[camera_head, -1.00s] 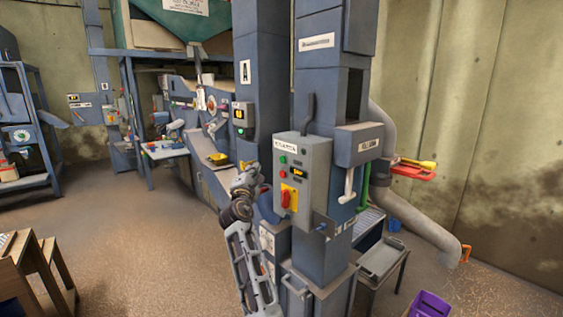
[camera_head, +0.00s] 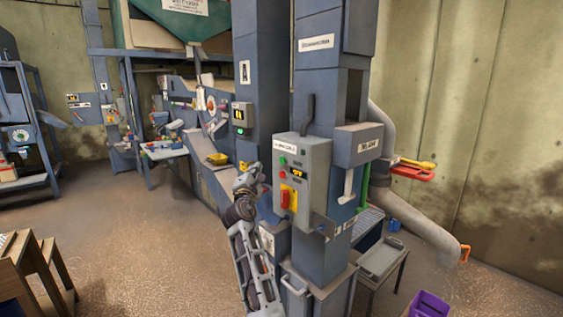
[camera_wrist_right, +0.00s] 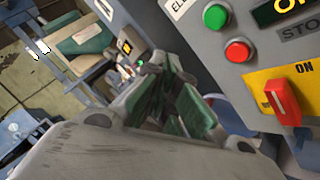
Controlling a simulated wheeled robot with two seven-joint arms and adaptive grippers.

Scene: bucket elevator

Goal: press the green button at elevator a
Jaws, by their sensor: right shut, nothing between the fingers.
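The grey control box (camera_head: 313,185) is on the front of a blue elevator column. The green button (camera_head: 283,160) is at its upper left; in the right wrist view the green button (camera_wrist_right: 215,16) shows large and unobstructed. The red button (camera_head: 283,173) is just below it. My right gripper (camera_head: 259,172) is left of the box, at about the height of the buttons. In the right wrist view its fingers (camera_wrist_right: 188,98) are shut and empty, and appear apart from the green button. My left gripper is not in view.
A lit yellow display (camera_head: 299,174) and a red rotary switch (camera_head: 288,197) on a yellow plate share the box. A column marked A (camera_head: 245,72) stands behind, left. A purple crate (camera_head: 429,304) is at lower right. Open floor (camera_head: 140,240) lies left.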

